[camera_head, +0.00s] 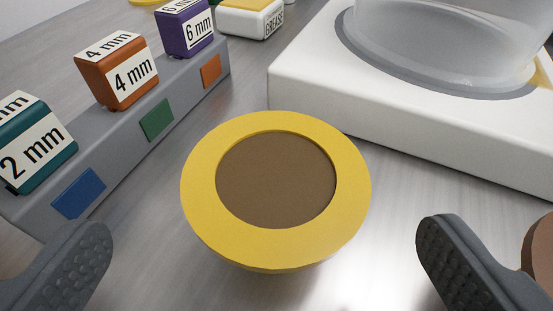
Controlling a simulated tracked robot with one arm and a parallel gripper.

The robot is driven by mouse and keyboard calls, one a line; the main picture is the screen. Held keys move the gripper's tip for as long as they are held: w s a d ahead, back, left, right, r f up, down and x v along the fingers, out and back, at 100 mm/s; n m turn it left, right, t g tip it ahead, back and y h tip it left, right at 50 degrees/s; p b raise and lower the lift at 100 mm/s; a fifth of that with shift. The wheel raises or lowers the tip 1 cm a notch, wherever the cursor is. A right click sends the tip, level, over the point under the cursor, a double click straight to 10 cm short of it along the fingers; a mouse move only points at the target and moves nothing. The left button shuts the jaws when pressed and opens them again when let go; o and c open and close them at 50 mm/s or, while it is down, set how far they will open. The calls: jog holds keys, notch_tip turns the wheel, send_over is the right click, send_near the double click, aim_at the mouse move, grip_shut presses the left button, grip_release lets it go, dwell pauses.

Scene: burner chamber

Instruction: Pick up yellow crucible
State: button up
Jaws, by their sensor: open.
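The yellow crucible (206,207) stands upright in the middle of the view on a grey metal surface. It has a wide flat yellow rim around a round brown area that fills its opening. My gripper (262,262) is open, with one dark textured finger at the lower left and the other at the lower right. The crucible is beyond and between the fingertips, and neither finger appears to touch it. The lower body of the crucible is mostly hidden under its rim.
A grey rack (112,160) at left holds a teal 2 mm block (36,150), an orange 4 mm block (117,75) and a purple 6 mm block (187,27). A white base (400,123) with a clear vessel (450,40) stands at right. A brown object (541,255) is beside the right finger.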

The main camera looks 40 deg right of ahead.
aim_at(271, 194)
jog(key=shift+b+x, duration=0.35)
jog(key=shift+x, duration=2.65)
jog(key=shift+s+d+r, duration=0.1)
jog(key=c, duration=1.1)
